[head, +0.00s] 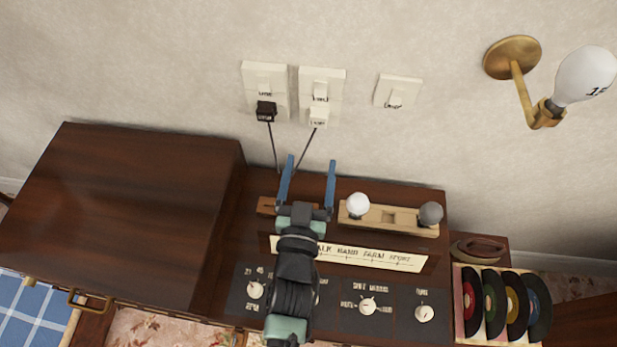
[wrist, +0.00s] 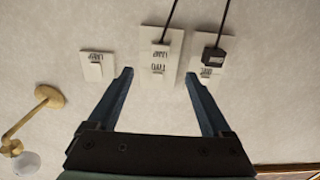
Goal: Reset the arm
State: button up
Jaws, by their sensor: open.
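My gripper (head: 312,161) has two blue fingers spread apart with nothing between them. It reaches over the wooden radio cabinet (head: 225,260) towards the wall. In the wrist view, my gripper (wrist: 158,73) points at the wall plates, and the picture is upside down. The middle plate (wrist: 172,46) shows between and beyond the fingertips. My arm hides part of the cabinet's front panel and its knobs in the head view.
A black plug (head: 266,111) and a white plug (head: 318,116) with cords sit at two wall plates. A switch plate (head: 398,91) and a brass lamp (head: 519,75) are to the right. A bulb holder (head: 390,217) and records (head: 495,305) are near. A large wooden box (head: 125,215) stands left.

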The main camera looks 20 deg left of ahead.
jog(key=shift+v, duration=1)
